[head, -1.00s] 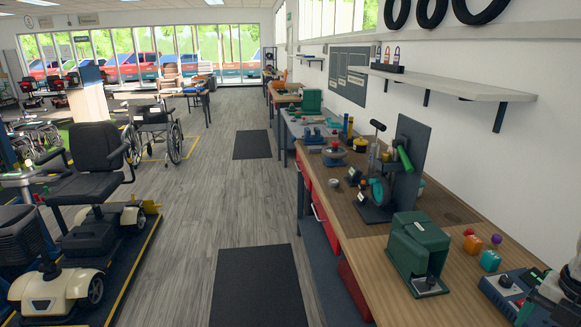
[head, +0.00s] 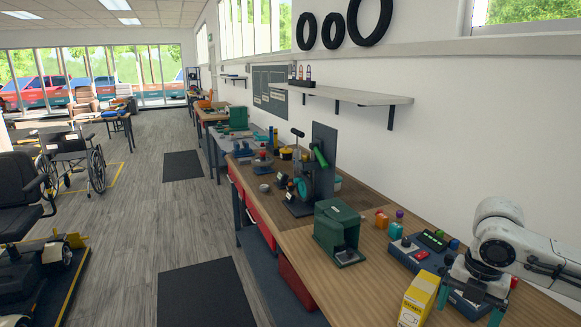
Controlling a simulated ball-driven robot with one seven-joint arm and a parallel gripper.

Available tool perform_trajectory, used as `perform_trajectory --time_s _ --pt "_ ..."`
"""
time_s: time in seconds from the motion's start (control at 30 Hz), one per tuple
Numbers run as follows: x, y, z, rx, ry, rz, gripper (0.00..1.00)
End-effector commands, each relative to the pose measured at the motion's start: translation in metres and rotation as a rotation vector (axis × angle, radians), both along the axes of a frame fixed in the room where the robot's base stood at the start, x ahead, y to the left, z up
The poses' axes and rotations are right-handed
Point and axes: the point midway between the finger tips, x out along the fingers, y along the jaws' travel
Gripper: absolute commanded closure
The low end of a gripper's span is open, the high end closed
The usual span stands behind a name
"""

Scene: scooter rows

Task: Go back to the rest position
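My gripper (head: 470,304) shows at the lower right, at the end of my white arm, pointing down over the workbench (head: 375,262). Its two teal fingertips stand well apart, with nothing seen held between them. The blue control box (head: 412,255) with coloured buttons lies behind and partly beneath it, partly hidden by my arm. A yellow carton (head: 418,300) stands on the bench just left of my gripper. I cannot tell whether a fingertip touches the carton or the box.
A green machine (head: 338,228) and a dark upright stand (head: 322,165) are on the bench further back. Small coloured pieces (head: 381,218) lie near the wall. A wall shelf (head: 350,94) hangs above. The grey floor aisle left of the bench is clear, with dark mats (head: 205,294); a scooter and wheelchair (head: 75,155) stand beyond.

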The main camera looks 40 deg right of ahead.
Motion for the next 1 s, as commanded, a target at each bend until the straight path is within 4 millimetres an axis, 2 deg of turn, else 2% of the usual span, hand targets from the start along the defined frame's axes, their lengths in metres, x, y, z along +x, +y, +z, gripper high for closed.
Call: perform_trajectory --time_s 0.07,0.37,0.57,0.77,0.87,1.0 --pt "0.0 0.0 0.0 0.0 0.0 0.0 0.12" --pt "0.041 0.02 0.008 0.003 -0.087 -0.002 0.12" --pt "0.082 0.046 0.019 0.019 -0.181 -0.014 0.12" --pt "0.137 0.09 0.036 0.071 -0.322 -0.058 0.12" --pt "0.171 0.124 0.048 0.131 -0.414 -0.11 0.12" --pt "0.211 0.18 0.062 0.268 -0.534 -0.243 0.12"
